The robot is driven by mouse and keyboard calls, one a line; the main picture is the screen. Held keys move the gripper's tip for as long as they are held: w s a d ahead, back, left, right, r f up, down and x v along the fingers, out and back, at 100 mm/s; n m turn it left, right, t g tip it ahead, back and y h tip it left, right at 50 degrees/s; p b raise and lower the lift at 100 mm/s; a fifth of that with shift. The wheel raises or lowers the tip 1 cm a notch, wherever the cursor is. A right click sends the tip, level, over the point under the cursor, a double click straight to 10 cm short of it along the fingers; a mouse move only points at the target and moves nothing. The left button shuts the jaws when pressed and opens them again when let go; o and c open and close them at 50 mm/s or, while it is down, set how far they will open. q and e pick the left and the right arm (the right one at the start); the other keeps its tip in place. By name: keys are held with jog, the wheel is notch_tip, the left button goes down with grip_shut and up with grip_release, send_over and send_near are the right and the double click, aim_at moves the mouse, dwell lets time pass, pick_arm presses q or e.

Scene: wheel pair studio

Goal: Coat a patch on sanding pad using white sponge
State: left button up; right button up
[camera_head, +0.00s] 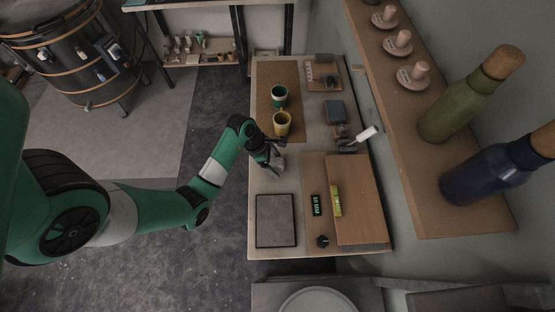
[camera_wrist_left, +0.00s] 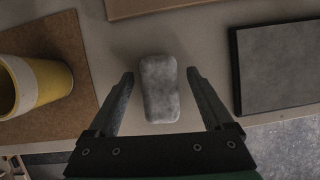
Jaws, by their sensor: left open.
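A pale grey-white sponge block (camera_wrist_left: 159,88) with rounded corners lies on the bench top. In the left wrist view it is between the two fingers of my left gripper (camera_wrist_left: 161,82), which is open, with a gap on each side. In the head view my left gripper (camera_head: 271,162) is low over the bench's left part and largely hides the sponge. A flat grey square pad with a dark border, seemingly the sanding pad (camera_head: 275,220), lies at the near left of the bench. It also shows at the right of the left wrist view (camera_wrist_left: 282,62). My right gripper is not in view.
A yellow cup (camera_head: 282,124) and a green cup (camera_head: 279,97) stand on a brown mat (camera_head: 270,73) beyond the gripper. A wooden board (camera_head: 360,205) lies right of the pad, with a yellow-green item (camera_head: 336,201) on it. A white-handled tool (camera_head: 366,133) is at the right.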

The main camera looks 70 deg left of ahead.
pick_arm(q)
jog(key=shift+c, duration=0.2)
jog(key=c, duration=1.2)
jog(key=o, duration=0.9)
jog(key=shift+r, duration=0.15)
jog(key=shift+r, duration=0.55)
grip_shut()
